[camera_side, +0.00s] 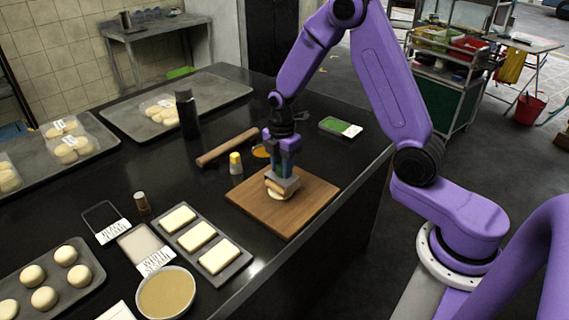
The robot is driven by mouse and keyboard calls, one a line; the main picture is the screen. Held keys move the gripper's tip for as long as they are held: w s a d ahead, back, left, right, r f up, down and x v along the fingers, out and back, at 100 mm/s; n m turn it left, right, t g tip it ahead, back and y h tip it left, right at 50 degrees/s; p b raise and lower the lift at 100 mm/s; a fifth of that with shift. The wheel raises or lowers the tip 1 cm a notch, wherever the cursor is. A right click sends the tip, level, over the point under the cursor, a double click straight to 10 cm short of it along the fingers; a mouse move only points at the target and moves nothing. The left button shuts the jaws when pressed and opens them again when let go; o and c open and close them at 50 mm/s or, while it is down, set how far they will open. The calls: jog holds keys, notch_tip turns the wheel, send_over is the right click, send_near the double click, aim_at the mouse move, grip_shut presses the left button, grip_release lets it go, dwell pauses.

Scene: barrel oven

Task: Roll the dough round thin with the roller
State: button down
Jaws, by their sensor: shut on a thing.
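The dough round (279,195) is a small pale disc on the brown wooden board (313,205). It is partly covered from above. My gripper (282,179) points down over the board. It is shut on what looks like a small roller (274,187), with a brown wooden part low on it, right over the dough. The roller looks to be on or just above the dough; I cannot tell if they touch. How the fingers grip it is too small to make out. A long brown rolling pin (227,147) lies apart on the black counter behind the board.
A yellow-capped bottle (236,163) and an orange dish (261,151) stand close behind the board. A dark tall bottle (187,114), a tray of pale slabs (198,238) and a bowl (166,294) are further left.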

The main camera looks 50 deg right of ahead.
jog(key=shift+a, duration=0.3)
jog(key=shift+a+f, duration=0.1)
jog(key=shift+a+f, duration=0.2)
jog(key=shift+a, duration=0.65)
jog(key=shift+d, duration=0.2)
jog(key=shift+d+r, duration=0.1)
jog(key=shift+d, duration=0.75)
jog(key=shift+d, duration=0.15)
jog(key=shift+d, duration=0.8)
